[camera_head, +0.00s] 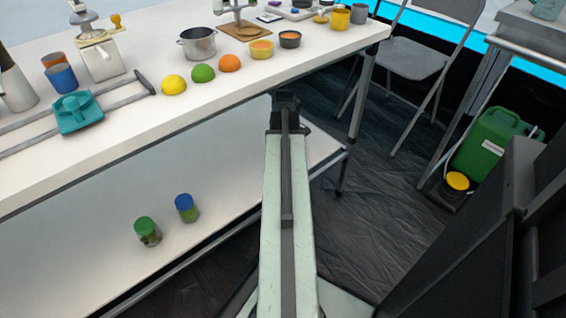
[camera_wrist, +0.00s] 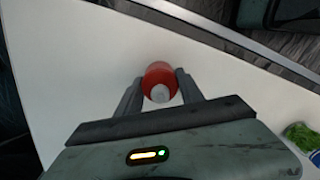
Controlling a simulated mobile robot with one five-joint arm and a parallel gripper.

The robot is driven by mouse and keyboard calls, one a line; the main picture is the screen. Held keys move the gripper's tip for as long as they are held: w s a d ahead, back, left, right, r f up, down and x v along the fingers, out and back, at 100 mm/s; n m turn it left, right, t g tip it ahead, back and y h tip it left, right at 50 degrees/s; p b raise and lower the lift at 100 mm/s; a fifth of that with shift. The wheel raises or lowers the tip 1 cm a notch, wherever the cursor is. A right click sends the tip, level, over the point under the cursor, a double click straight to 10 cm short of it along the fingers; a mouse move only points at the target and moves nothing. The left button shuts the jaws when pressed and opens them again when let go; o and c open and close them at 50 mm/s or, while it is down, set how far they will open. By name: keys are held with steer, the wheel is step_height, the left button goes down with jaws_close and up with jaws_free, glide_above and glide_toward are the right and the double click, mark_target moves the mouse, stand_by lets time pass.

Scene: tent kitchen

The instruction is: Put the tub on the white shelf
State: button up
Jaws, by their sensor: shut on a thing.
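In the wrist view my gripper (camera_wrist: 160,78) is shut on a red, round tub (camera_wrist: 157,70) with a pale grey or white spot on its near end. A dark finger lies on each side of it. Behind it is a white surface (camera_wrist: 60,60), which looks like the lower white shelf (camera_head: 230,185) under the table. I cannot tell whether the tub touches that surface. In the head view my gripper (camera_head: 286,98) is at the far end of my arm, by the table's front edge, and the tub is hidden there.
Two jars stand on the lower shelf, one green-capped (camera_head: 147,231) and one blue-capped (camera_head: 186,208). The white tabletop (camera_head: 130,130) above holds a pot (camera_head: 197,43), fruit and cups. A folding chair (camera_head: 418,65) and green canister (camera_head: 490,145) stand right. The shelf's middle is clear.

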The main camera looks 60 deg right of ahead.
steer(key=shift+f, duration=0.1)
steer(key=o, duration=1.1)
step_height(320, 180, up, 8)
steer(key=p, duration=0.8)
